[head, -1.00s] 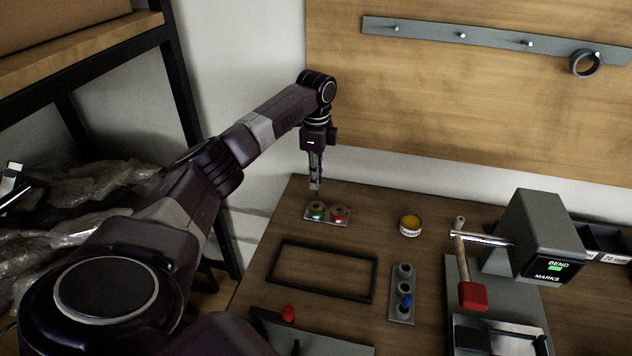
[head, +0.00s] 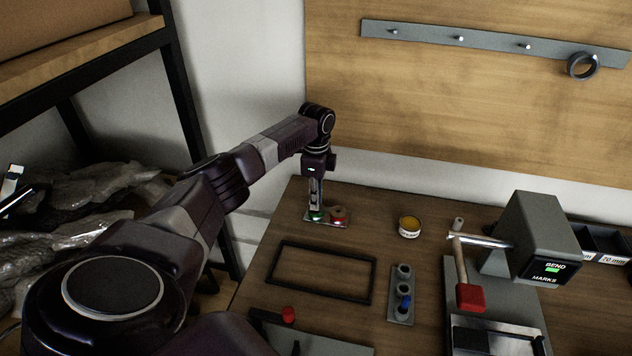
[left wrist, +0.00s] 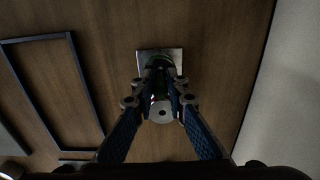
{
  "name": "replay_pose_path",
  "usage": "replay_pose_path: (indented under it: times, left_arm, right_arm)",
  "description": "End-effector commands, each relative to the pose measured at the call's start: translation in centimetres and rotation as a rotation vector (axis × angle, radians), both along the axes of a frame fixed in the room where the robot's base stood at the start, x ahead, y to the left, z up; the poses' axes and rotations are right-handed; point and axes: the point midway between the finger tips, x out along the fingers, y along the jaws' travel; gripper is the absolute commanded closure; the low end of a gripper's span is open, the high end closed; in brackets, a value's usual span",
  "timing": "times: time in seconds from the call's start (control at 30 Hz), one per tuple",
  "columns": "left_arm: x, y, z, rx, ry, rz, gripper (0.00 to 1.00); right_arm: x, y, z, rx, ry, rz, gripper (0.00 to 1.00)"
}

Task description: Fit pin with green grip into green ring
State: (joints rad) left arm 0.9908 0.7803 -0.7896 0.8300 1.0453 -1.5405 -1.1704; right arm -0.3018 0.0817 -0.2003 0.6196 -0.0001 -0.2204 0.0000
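A small metal plate (head: 327,222) near the back left of the bench carries a green ring (head: 316,216) and a red ring (head: 338,220), each under a pale round body. My left gripper (head: 316,204) points straight down over the green ring. In the left wrist view its fingers (left wrist: 161,72) are close together around something narrow, with a little green between the tips. This looks like the pin with green grip, mostly hidden by the fingers; how deep it sits cannot be told. The pale disc with an open hole (left wrist: 160,112) lies beside the fingers. My right gripper is out of view.
A dark rectangular frame (head: 277,272) lies in front of the plate. To the right are a yellow-topped tin (head: 409,226), a grey holder with a blue grip (head: 405,304), a red-headed mallet (head: 470,297) and a grey bending machine (head: 536,235). A red knob (head: 288,314) stands at the front.

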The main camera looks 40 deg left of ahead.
Motion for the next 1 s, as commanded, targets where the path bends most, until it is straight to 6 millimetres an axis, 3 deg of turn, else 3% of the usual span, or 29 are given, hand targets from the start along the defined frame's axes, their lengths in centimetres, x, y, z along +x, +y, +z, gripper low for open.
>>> replay_pose_path:
  times: [0.13,0.5,1.0]
  left_arm:
    - [0.0,0.0,0.0,0.0,0.0,0.0,0.71]
    - [0.1,0.0,0.8,0.0,-0.002,0.0,0.71]
    - [0.1,0.0,10.4,0.0,-0.004,0.0,0.71]
  right_arm:
    - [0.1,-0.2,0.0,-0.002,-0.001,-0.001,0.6]
    - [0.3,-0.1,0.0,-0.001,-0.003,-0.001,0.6]
    - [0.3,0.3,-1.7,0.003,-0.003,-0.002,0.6]
